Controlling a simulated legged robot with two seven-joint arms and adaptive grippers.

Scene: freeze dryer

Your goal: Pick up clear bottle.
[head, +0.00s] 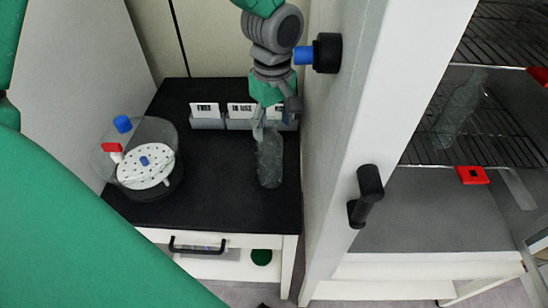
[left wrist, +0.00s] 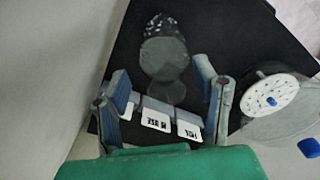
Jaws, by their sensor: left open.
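A clear bottle (head: 269,160) stands on the black top of a small cabinet, near its right edge in the head view. My left gripper (head: 271,128) comes down from above, with its fingers by the bottle's upper end. In the left wrist view the clear bottle (left wrist: 163,62) shows ahead, between the lines of the two open fingers (left wrist: 162,84). The fingers are apart and nothing is gripped. Whether a finger touches the bottle, I cannot tell. My right gripper is not in view.
White label cards in grey holders (head: 207,116) stand behind the bottle. A clear round vessel with a white perforated disc (head: 146,166) sits left on the black top (head: 215,205). Right is a white door frame with a black handle (head: 366,195), then wire shelves (head: 495,138).

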